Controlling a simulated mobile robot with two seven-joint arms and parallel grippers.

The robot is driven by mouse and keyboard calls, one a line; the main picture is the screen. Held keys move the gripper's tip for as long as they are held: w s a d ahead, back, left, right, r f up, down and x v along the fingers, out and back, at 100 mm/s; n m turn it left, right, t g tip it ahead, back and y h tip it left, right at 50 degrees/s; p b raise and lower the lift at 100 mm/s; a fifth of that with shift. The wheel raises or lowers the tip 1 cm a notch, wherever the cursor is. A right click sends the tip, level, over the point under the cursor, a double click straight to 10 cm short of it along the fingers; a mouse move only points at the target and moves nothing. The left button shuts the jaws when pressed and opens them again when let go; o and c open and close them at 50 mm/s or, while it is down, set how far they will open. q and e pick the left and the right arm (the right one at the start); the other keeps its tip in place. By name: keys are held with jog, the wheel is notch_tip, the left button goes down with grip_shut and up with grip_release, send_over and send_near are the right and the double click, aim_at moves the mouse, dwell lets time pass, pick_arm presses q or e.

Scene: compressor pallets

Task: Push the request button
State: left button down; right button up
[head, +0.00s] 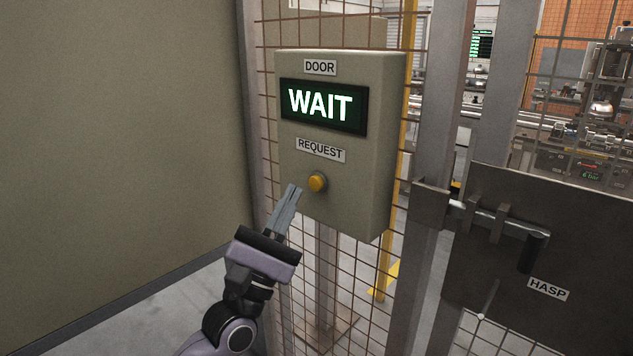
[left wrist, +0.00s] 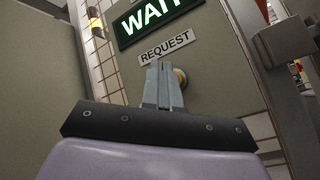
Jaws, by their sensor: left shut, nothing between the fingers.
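The request button (head: 317,182) is a round yellow button on the front of a beige door control box (head: 345,195), below a REQUEST label. A lit green display (head: 322,106) on the box reads WAIT. My left gripper (head: 292,190) is shut and empty, its fingertips just left of the button in the head view. In the left wrist view the fingers (left wrist: 162,68) point at the box just below the REQUEST label. They partly cover the button (left wrist: 181,78). I cannot tell whether the tips touch the box or button. My right gripper is not in view.
The box stands on a post in front of a wire mesh fence (head: 290,300). A plain wall (head: 120,130) is at the left. A gate with a dark plate (head: 590,250), sliding bolt and HASP label is at the right. Machinery stands behind the fence.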

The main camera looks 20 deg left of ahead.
pick_arm(q)
jog(key=s, duration=0.1)
jog(key=s+a, duration=0.1)
jog(key=s, duration=0.2)
jog(key=shift+s+a, duration=0.3)
dwell(0.7)
jog(key=s+d+f+m+g+y+p, duration=0.15)
jog(key=f+m+g, duration=0.25)
jog(key=f+m, duration=0.55)
jog(key=s+d+f+m+g+p, duration=0.15)
jog(key=f+m+g, duration=0.4)
jog(key=f, duration=0.65)
jog(key=s+d+f+m+g+y, duration=0.1)
jog(key=s+f+m+g, duration=0.5)
jog(key=s+f+m, duration=0.6)
notch_tip(320, 180, down, 4)
jog(key=shift+s+f+m+y+p, duration=0.2)
jog(key=shift+m+y+p, duration=0.2)
jog(key=shift+m+y, duration=0.3)
jog(key=shift+r+g, duration=0.1)
jog(key=shift+g, duration=0.15)
